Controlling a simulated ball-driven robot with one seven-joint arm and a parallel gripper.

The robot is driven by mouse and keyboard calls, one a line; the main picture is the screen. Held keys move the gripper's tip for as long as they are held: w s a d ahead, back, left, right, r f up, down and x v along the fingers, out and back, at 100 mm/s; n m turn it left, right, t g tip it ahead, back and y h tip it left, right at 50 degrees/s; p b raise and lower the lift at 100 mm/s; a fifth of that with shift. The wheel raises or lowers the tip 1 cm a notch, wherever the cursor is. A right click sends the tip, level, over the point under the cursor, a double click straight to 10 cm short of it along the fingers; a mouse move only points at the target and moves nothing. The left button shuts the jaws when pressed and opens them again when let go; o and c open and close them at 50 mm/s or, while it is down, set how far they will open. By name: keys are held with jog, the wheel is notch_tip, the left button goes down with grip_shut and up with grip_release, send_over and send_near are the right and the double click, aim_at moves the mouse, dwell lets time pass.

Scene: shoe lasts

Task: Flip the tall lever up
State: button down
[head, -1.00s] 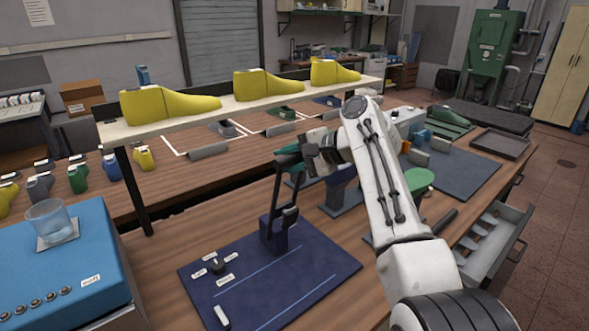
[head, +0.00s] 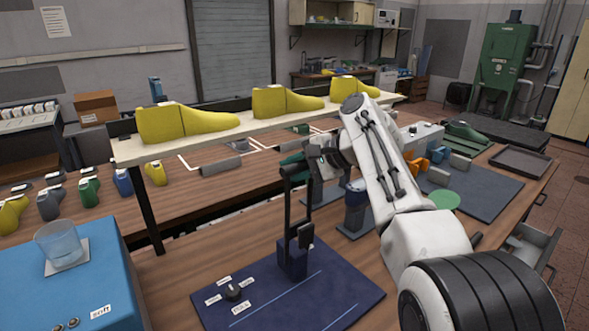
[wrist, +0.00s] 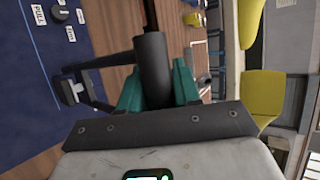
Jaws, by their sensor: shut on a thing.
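The tall lever (head: 287,215) stands on a dark blue block on a navy mat (head: 330,290). Its long dark arm points up, close to vertical. My gripper (head: 294,166) is at the lever's top, with its green fingers shut on the dark handle. In the wrist view, the black cylindrical handle (wrist: 153,65) sits between the two green fingers of my gripper (wrist: 158,88). The fingers partly hide the handle's lower end there.
A shelf (head: 130,148) with yellow shoe lasts stands just behind the lever. A small black knob (head: 233,292) with labels is on the mat. A glass (head: 60,245) stands on a blue box at left. A green disc (head: 444,200) is at right.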

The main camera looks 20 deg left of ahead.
jog(key=shift+s+a+f, duration=0.1)
jog(key=shift+s+f, duration=0.15)
jog(key=shift+f, duration=0.3)
jog(key=c, duration=0.9)
grip_release()
jog(key=shift+w+r, duration=0.1)
jog(key=shift+r, duration=0.05)
jog(key=shift+r, duration=0.2)
jog(key=shift+d+r, duration=0.35)
jog(key=shift+d, duration=0.2)
jog(key=b+v, duration=0.1)
jog(key=v, duration=0.8)
jog(key=shift+d+b, duration=0.2)
jog(key=shift+b, duration=0.2)
